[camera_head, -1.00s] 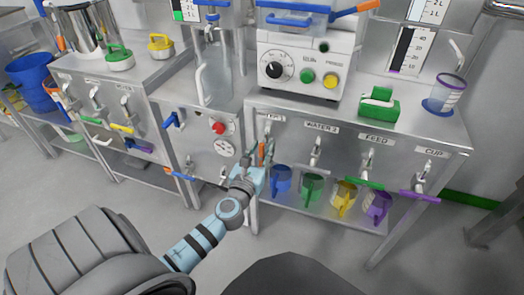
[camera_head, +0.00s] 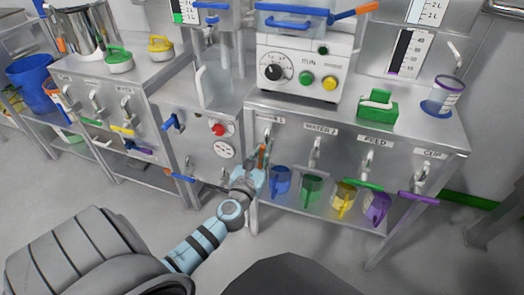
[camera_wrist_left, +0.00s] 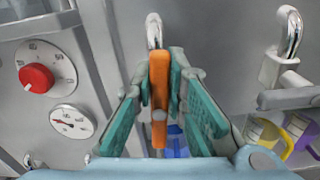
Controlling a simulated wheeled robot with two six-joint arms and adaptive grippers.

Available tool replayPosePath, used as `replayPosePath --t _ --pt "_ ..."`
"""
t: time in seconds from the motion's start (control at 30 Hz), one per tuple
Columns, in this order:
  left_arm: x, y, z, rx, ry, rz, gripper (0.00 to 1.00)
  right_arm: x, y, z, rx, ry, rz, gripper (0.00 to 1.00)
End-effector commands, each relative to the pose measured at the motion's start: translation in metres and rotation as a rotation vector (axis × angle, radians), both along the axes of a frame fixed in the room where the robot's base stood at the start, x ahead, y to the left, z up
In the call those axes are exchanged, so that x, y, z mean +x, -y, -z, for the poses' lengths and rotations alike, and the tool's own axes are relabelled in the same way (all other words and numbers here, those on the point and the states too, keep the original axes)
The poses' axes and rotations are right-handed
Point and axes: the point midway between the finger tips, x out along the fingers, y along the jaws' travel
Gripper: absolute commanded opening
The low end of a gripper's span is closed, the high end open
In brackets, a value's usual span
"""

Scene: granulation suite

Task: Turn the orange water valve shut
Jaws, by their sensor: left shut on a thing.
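The orange water valve handle (camera_wrist_left: 160,85) shows in the left wrist view as an upright orange bar below a curved metal spout (camera_wrist_left: 154,32). My left gripper (camera_wrist_left: 161,92) has its teal fingers on both sides of the bar and is shut on it. In the head view the orange handle (camera_head: 263,155) is a small strip under the WATER 1 label (camera_head: 270,119). My left gripper (camera_head: 254,166) is there too and partly hides the valve. My right gripper is in neither view.
Left of the valve is a panel with a red knob (camera_wrist_left: 36,78) and a round gauge (camera_wrist_left: 72,121). To the right is the WATER 2 tap (camera_head: 315,152). Several coloured jugs, among them a blue one (camera_head: 280,180), stand on the shelf below.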

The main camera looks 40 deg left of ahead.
Motion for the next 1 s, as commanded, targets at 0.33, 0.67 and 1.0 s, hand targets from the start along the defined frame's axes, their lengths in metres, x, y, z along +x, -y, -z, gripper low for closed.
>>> replayPosePath --t 0.33,0.67,1.0 --pt "0.002 0.006 0.0 0.254 -0.092 -0.003 0.0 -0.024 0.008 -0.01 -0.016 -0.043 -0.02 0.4" --pt "0.005 0.013 0.005 0.551 -0.195 -0.002 0.0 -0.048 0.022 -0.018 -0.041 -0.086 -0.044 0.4" --pt "0.007 0.019 0.011 0.856 -0.3 -0.003 0.0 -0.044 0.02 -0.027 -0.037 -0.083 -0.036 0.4"
